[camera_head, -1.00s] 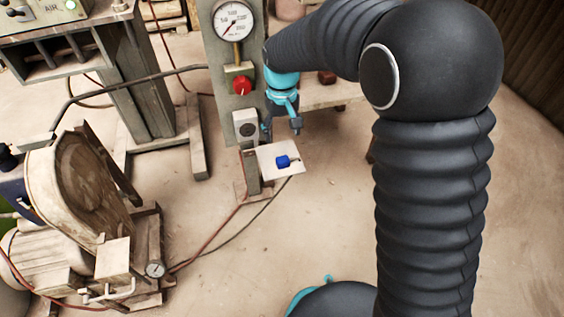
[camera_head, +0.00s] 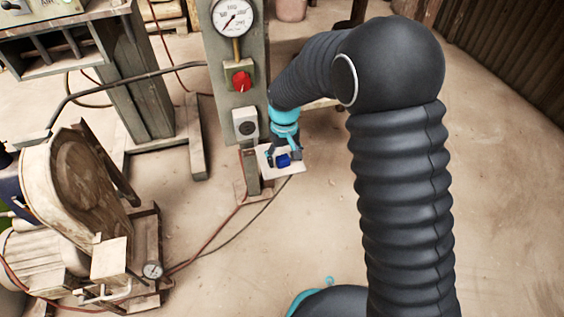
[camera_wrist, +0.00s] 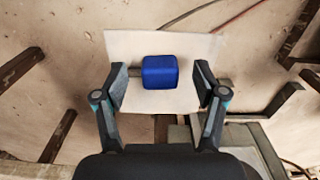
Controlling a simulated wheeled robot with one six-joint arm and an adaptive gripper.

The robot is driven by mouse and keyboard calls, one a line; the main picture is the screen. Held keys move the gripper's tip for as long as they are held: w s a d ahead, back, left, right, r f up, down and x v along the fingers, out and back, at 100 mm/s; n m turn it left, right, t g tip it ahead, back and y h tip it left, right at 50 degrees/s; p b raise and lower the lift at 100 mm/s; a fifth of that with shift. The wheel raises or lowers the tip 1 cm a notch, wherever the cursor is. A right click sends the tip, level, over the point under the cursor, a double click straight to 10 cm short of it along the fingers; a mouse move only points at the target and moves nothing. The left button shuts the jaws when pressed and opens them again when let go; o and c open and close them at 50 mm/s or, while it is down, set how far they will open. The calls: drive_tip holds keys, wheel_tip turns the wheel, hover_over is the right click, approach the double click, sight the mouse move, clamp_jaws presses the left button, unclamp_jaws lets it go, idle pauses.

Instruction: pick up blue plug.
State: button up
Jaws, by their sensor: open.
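The blue plug (camera_head: 283,160) is a small blue block on a pale square plate (camera_head: 292,171) by the foot of the post. In the wrist view the blue plug (camera_wrist: 160,72) sits on the plate (camera_wrist: 128,46), centred between my fingers and slightly beyond their tips. My gripper (camera_head: 284,156) is at the plate in the head view, with one finger on each side of the plug. In the wrist view my gripper (camera_wrist: 161,82) is open, with a gap on both sides of the plug.
A grey post (camera_head: 232,105) carries a pressure gauge (camera_head: 233,16), a red button (camera_head: 241,80) and a grey socket box (camera_head: 245,122) just left of my gripper. A compressor-like machine (camera_head: 75,195) stands at the left. Open floor (camera_head: 260,260) lies in front.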

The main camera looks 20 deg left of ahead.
drive_tip(key=shift+f, duration=0.85)
drive_tip(key=c, duration=1.2)
drive_tip(key=shift+c, duration=0.2)
drive_tip(key=shift+r, duration=0.1)
